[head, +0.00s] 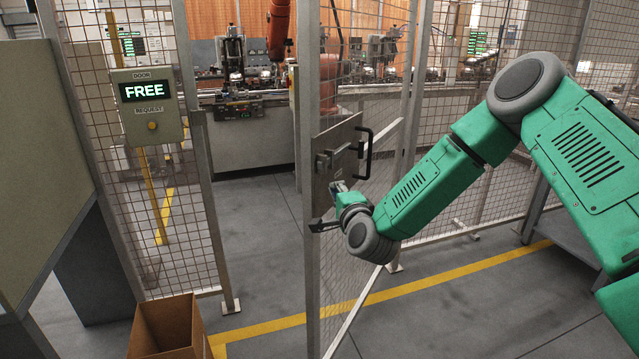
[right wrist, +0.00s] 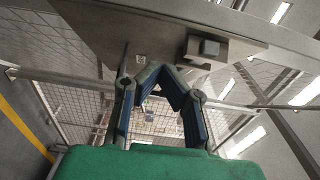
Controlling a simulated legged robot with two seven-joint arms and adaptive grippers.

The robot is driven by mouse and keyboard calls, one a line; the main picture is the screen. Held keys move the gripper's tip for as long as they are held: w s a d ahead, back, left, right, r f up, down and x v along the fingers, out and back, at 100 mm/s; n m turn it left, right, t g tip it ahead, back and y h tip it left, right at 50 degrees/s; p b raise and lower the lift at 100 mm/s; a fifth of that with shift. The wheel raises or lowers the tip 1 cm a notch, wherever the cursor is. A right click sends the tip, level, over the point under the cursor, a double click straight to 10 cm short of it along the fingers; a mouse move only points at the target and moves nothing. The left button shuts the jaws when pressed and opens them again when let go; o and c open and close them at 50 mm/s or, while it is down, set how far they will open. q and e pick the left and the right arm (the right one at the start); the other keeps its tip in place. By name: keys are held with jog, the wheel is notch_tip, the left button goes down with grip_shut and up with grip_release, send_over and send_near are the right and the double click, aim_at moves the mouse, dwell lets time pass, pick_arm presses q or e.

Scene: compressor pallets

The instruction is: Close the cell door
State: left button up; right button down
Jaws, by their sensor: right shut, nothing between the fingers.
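The cell door (head: 312,260) is a grey-framed wire mesh panel standing open, its near upright edge toward me. A metal latch plate (head: 335,140) with a black handle (head: 369,150) is fixed to it at mid height. My right gripper (head: 322,206) is at the door just below the latch plate, shut and empty; I cannot tell whether it touches. In the right wrist view its fingers (right wrist: 163,75) are below the plate (right wrist: 125,35) and a dark latch block (right wrist: 205,50). My left gripper is not in view.
The doorway gap lies between the door and the left fence post (head: 207,170). A door request box (head: 147,107) reading FREE hangs on the left fence. An open cardboard box (head: 168,335) stands on the floor at lower left. A yellow line (head: 440,276) crosses the floor.

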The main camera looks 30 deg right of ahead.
aim_at(317, 179)
jog(key=shift+w+a, duration=0.25)
jog(key=shift+w, duration=0.5)
jog(key=shift+w+a, duration=0.2)
jog(key=shift+w, duration=0.5)
jog(key=shift+w+a, duration=0.25)
jog(key=shift+w, duration=0.5)
jog(key=shift+w, duration=0.1)
